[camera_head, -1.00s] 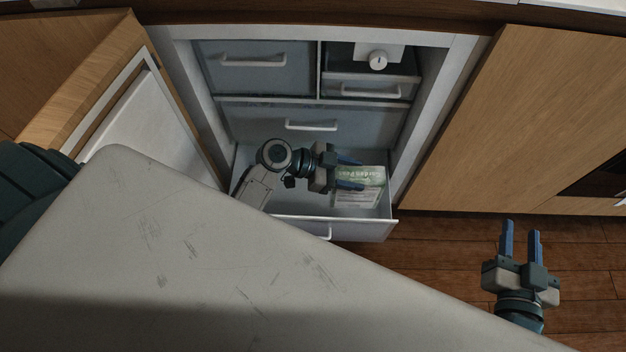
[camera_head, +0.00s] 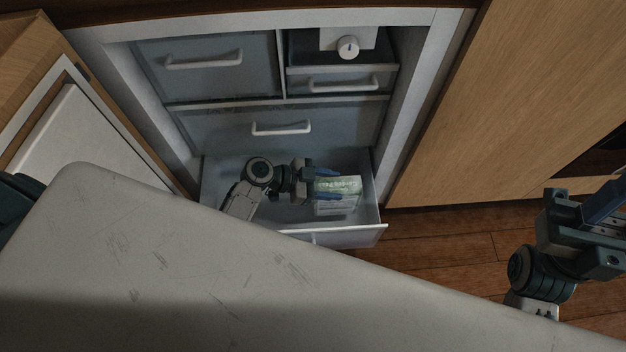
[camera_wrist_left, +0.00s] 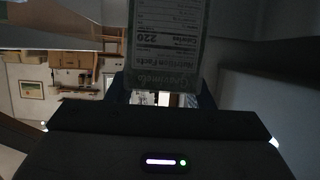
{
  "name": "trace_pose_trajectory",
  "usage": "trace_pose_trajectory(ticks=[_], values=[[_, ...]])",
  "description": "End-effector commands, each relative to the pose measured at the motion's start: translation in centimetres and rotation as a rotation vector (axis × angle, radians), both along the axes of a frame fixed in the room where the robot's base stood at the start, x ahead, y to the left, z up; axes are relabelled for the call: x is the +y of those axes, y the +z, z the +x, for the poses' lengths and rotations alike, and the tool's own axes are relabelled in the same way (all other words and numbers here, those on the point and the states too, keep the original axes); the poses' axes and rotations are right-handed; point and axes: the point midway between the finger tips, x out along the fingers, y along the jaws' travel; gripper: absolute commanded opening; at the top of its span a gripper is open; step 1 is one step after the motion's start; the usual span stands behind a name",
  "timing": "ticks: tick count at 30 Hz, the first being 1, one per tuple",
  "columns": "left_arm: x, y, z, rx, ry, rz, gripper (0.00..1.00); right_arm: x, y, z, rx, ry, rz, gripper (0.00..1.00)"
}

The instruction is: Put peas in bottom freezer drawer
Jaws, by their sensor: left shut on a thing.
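The peas box (camera_head: 338,196), green and white, is in or just over the open bottom freezer drawer (camera_head: 357,236), towards its right side. I cannot tell whether it touches the drawer floor. My left gripper (camera_head: 319,183) reaches in from the left and is shut on the peas box. In the left wrist view the back of the peas box (camera_wrist_left: 166,42), with its nutrition label, stands between the fingers. My right gripper (camera_head: 603,208) is at the right edge, away from the freezer, and partly cut off; its finger gap is unclear.
Above the open drawer are a shut wide drawer (camera_head: 281,128), a shut upper left drawer (camera_head: 204,61) and a small right drawer (camera_head: 343,83) below a dial (camera_head: 348,47). The open freezer door (camera_head: 85,140) stands left. A wooden cabinet (camera_head: 510,90) stands right, above bare floor (camera_head: 430,238).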

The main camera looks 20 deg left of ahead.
Motion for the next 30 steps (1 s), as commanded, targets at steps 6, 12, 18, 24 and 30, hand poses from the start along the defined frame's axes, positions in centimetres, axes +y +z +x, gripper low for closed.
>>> trace_pose_trajectory(ticks=[6,12,18,24,30], values=[[0.0,-3.1,0.1,-0.001,0.0,-0.002,0.0,0.0,-0.3,0.0,-0.016,-0.001,0.007,0.36],[0.0,-4.9,0.1,0.0,0.001,-0.002,0.0,-0.1,-0.6,0.0,-0.025,-0.002,0.01,0.36],[0.0,-7.0,0.1,-0.001,0.001,-0.002,0.0,-0.1,-0.6,-0.1,-0.041,-0.002,0.016,0.36],[0.0,-6.9,0.1,-0.002,0.001,-0.001,0.0,-0.1,-0.5,-0.1,-0.041,-0.002,0.016,0.36],[0.0,-7.2,0.0,0.0,0.001,0.0,0.63,-0.1,-0.7,-0.1,-0.042,-0.002,0.018,0.36]])
